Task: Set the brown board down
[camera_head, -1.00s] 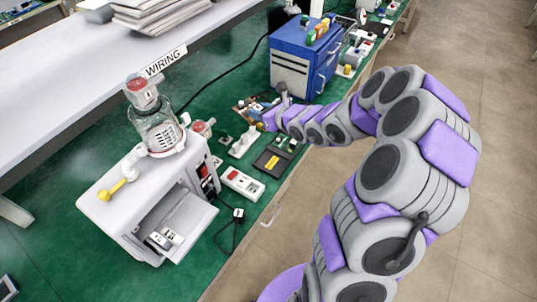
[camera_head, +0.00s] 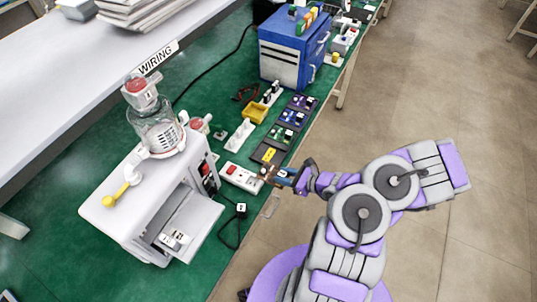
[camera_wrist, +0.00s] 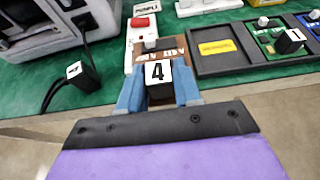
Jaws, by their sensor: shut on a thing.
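My gripper (camera_head: 285,178) is shut on the brown board (camera_head: 268,171), at the green bench's front edge. In the wrist view, the blue fingers of my gripper (camera_wrist: 158,92) close around a black block marked 4 (camera_wrist: 159,82) on the brown board (camera_wrist: 142,58). The board's near part is hidden behind the block and fingers. I cannot tell whether the board touches the bench. A black tray (camera_head: 257,153) with a yellow label and several small boards lies beyond it; it also shows at right in the wrist view (camera_wrist: 222,69).
A white power strip (camera_head: 240,177) lies just left of the board. A white machine (camera_head: 140,205) with a clear canister stands further left, a black cable and plug (camera_head: 240,210) near it. A blue cabinet (camera_head: 290,50) stands at the back. The floor right of the bench is open.

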